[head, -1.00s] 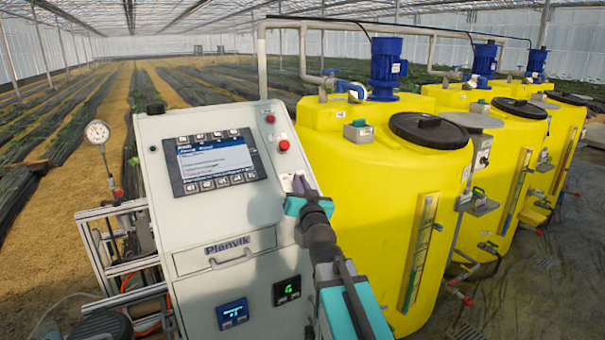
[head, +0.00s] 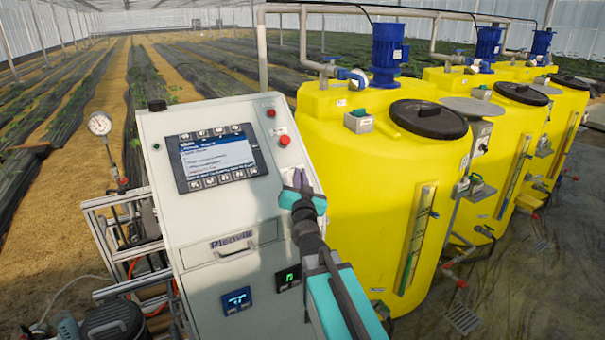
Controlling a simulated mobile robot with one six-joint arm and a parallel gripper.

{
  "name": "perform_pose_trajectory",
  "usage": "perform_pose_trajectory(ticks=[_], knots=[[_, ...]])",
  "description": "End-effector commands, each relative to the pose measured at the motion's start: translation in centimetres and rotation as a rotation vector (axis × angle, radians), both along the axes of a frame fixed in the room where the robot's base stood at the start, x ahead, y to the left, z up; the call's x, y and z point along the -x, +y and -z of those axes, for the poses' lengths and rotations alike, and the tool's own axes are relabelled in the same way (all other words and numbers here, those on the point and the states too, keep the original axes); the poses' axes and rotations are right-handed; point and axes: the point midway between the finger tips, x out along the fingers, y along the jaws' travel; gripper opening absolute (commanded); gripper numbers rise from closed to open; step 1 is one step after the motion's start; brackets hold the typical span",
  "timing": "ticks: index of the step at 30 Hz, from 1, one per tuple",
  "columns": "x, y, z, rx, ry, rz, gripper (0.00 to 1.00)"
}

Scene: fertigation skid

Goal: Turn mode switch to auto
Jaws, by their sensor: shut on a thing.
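The grey-white control cabinet (head: 200,215) stands in the middle of the head view with a sloped front panel. My gripper (head: 300,180), dark with teal parts, is at the right edge of this panel, below the red button (head: 284,140). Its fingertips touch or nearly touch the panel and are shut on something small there. The mode switch is hidden behind the fingers, so its handle and marked position cannot be read. The display (head: 217,155) is lit with lines of text too small to read.
Yellow tanks (head: 350,200) with blue motors (head: 389,60) stand close on the right of my arm. A pressure gauge (head: 100,123) and metal frame are left of the cabinet. A drawer handle (head: 235,254) juts from the panel below. Crop rows lie behind.

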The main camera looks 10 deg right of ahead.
Motion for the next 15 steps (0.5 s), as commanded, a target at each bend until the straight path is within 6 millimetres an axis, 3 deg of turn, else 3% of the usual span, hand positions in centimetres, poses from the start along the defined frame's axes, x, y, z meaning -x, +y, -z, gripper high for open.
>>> perform_pose_trajectory(ticks=[15], knots=[[-0.05,0.46,-0.35,-0.065,0.026,0.069,0.00]])
